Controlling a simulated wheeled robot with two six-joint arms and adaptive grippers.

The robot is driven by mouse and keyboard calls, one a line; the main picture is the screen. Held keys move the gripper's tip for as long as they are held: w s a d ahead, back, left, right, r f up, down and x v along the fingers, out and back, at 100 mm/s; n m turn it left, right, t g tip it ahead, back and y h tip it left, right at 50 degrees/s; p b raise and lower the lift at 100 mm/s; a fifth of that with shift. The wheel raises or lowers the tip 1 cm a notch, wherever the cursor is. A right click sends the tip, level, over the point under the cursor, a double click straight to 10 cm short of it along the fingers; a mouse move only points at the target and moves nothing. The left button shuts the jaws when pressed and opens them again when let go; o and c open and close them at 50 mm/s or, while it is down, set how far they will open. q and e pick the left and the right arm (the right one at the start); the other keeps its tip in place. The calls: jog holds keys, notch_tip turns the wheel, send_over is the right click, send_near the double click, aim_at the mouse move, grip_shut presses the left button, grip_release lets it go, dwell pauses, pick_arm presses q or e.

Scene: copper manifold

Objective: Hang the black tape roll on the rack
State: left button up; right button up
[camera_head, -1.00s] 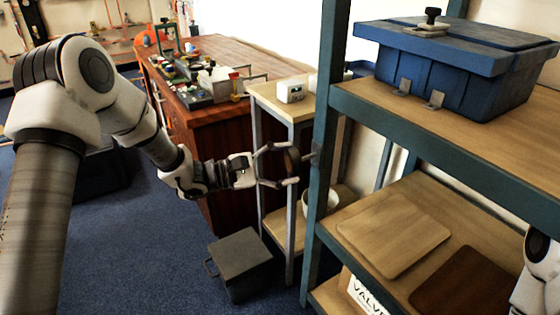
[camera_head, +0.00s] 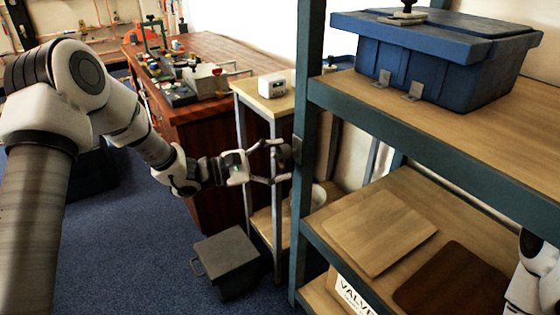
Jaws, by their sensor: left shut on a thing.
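The black tape roll (camera_head: 284,158) shows as a small dark shape between the fingers of my left gripper (camera_head: 279,162). The gripper reaches in from the left and is shut on the roll. The roll is right beside the front upright (camera_head: 305,130) of the blue-green rack, at a small peg or bracket (camera_head: 297,149) on the upright's left side. I cannot tell whether the roll is around the peg or only in front of it. Part of my right arm shows at the lower right edge; its gripper is out of view.
The rack carries a blue lidded bin (camera_head: 440,70) on its upper shelf and wooden boards (camera_head: 370,232) below. A side stand (camera_head: 262,104) with a white timer (camera_head: 272,85) is behind my left gripper. A grey box (camera_head: 228,262) sits on the floor below. A cluttered wooden bench is behind.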

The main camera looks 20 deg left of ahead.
dwell(0.4)
pick_arm(q)
jog(key=o, duration=1.2)
jog(key=v, duration=1.2)
